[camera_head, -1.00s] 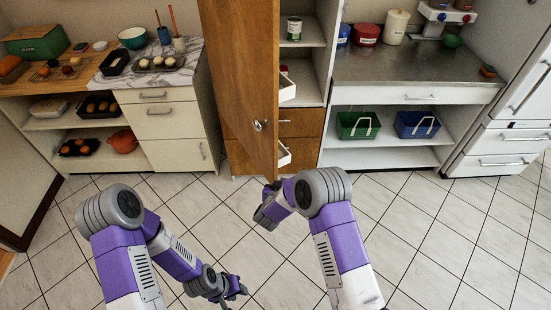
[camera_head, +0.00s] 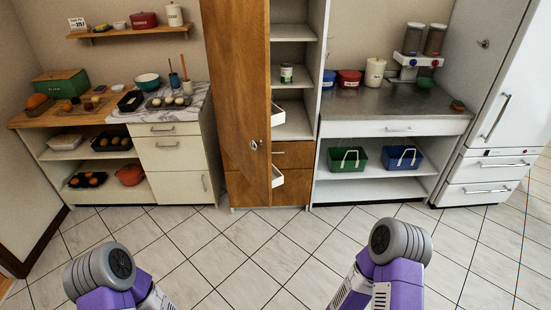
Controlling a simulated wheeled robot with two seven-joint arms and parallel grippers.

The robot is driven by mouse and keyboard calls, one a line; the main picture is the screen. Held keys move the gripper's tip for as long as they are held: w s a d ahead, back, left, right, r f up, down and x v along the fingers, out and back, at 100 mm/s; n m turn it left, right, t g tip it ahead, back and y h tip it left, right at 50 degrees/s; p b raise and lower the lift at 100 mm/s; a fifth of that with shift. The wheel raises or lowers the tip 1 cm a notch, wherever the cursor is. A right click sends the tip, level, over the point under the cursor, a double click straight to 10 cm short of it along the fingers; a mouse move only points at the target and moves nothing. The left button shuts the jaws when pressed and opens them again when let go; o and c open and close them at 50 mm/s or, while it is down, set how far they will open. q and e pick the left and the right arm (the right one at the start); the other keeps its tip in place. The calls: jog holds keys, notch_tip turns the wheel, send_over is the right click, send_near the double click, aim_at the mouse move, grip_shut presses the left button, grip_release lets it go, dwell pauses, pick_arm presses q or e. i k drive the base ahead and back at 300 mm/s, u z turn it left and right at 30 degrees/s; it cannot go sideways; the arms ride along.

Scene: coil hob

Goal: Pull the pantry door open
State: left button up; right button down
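The wooden pantry door (camera_head: 237,80) stands open, swung out from the tall cabinet and seen at an angle. Its round metal knob (camera_head: 254,145) is near the free edge at mid height. Only the shoulders and upper links of my two arms show at the bottom of the view. Both grippers are below the frame, and neither appears near the door.
A counter with a marble top and a wooden top (camera_head: 60,117) stands left of the pantry. A steel counter (camera_head: 390,122) with baskets below is to the right, beside a white fridge (camera_head: 500,100). The tiled floor (camera_head: 230,235) in front is clear.

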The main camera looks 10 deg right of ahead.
aim_at(236, 36)
jog(key=u, duration=0.3)
jog(key=i, duration=1.1)
jog(key=z, duration=0.05)
